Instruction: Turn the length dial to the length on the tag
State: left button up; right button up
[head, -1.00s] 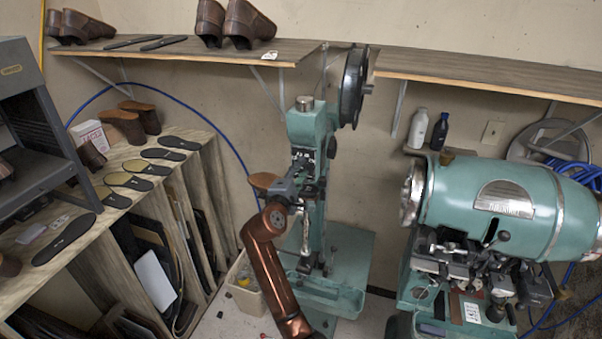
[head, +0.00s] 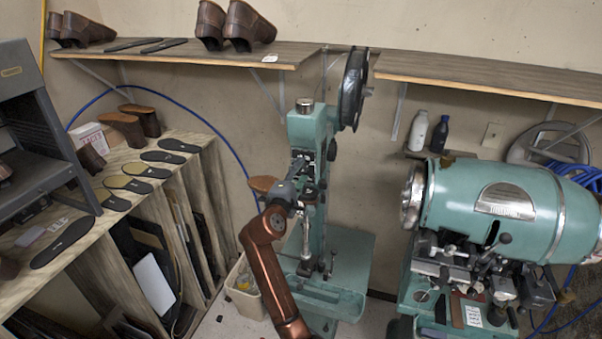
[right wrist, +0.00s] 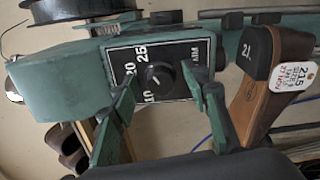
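The length dial is a black knob (right wrist: 160,78) on a dark panel (right wrist: 180,52) of the green sole stitcher (head: 314,140). The numbers 10, 20, 25 and "MM" are readable in the right wrist view. My right gripper (right wrist: 160,76) is open, with a finger on each side of the knob; I cannot tell if they touch it. In the head view the right gripper (head: 292,187) is at the stitcher's front and hides the dial. A white tag (right wrist: 294,88) with small print, seemingly "215", is on a brown shoe (right wrist: 268,95) right of the panel. My left gripper is not in view.
A larger green machine (head: 500,205) stands on the right. A wooden rack (head: 190,165) with soles is on the left. Shelves (head: 480,75) run along the wall above. A bin (head: 243,290) stands on the floor by the stitcher.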

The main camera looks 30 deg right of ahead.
jog(key=shift+s+a, duration=0.1)
jog(key=v, duration=1.1)
jog(key=shift+s+a, duration=0.2)
jog(key=shift+a, duration=0.1)
